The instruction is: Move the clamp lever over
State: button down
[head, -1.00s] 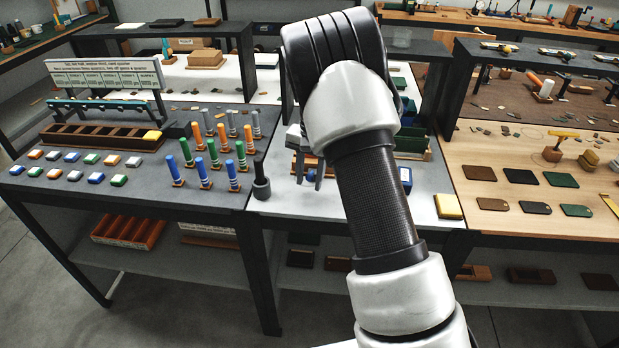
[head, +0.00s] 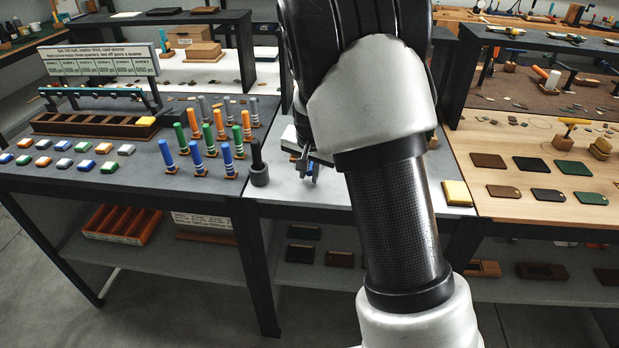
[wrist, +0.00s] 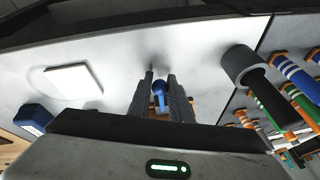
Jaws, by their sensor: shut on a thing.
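My gripper (wrist: 162,78) is low over the grey-white table section in the wrist view. Its two dark fingers are closed around a blue rounded lever end (wrist: 160,93), which shows between them. The lever's lower part and its base are mostly hidden by the fingers and the gripper body. In the head view, my gripper (head: 309,168) is partly hidden behind my arm, with a bit of blue at its fingers. I cannot tell the lever's angle.
A black-handled tool in a grey cup (head: 259,175) stands to the left, close by. Several coloured pegs (head: 205,140) stand beyond it. A yellow block (head: 457,193) lies right, near the front edge. A blue block (wrist: 34,117) shows in the wrist view.

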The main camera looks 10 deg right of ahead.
jog(key=c, duration=1.6)
grip_release()
jog(key=p+v, duration=0.2)
jog(key=v, duration=1.5)
jog(key=shift+s+r+p, duration=0.15)
jog(key=shift+p, duration=0.15)
